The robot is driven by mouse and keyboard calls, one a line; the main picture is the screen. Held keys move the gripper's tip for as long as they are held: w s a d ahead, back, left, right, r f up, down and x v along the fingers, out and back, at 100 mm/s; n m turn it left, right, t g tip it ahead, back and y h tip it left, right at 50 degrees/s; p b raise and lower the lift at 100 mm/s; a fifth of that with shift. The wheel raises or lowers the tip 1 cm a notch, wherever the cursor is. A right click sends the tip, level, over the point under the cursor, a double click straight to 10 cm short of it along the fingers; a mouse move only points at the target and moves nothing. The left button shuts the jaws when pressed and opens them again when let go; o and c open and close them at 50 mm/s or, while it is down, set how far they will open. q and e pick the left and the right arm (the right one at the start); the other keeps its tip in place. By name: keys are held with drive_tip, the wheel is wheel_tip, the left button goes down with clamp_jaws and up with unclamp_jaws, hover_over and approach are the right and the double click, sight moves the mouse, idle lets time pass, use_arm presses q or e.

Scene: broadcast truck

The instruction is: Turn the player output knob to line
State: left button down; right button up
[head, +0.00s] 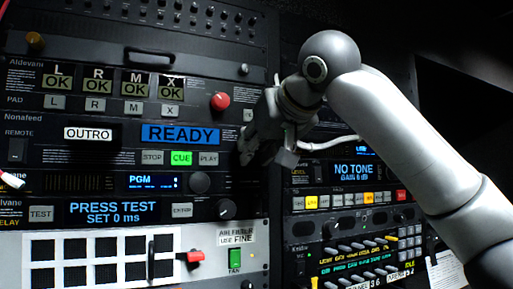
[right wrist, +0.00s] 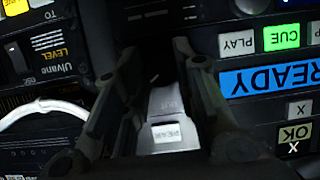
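The player is the Nonafeed unit, with a blue READY display (head: 181,134), an OUTRO label and STOP, CUE and PLAY buttons. My right gripper (head: 247,146) is at the right end of this unit, close to the panel. In the right wrist view, which looks upside down, my right gripper (right wrist: 158,58) has its fingers apart. A pale strip with a PEAK label (right wrist: 169,133) shows between them. The area at the fingertips is dark. I cannot make out the output knob or its pointer there.
A red round button (head: 220,101) is above the gripper. Dark knobs (head: 200,182) are below. A white cable (head: 328,143) runs just right of the gripper, also seen in the wrist view (right wrist: 38,112).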

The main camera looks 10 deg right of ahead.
drive_tip(key=c, duration=0.4)
drive_tip(key=shift+a+n+h, duration=0.1)
drive_tip(key=shift+n+h, duration=0.4)
drive_tip(key=shift+n, duration=0.2)
drive_tip(key=o, duration=1)
drive_tip(key=v, duration=1.2)
drive_tip(key=shift+s+f, duration=0.1)
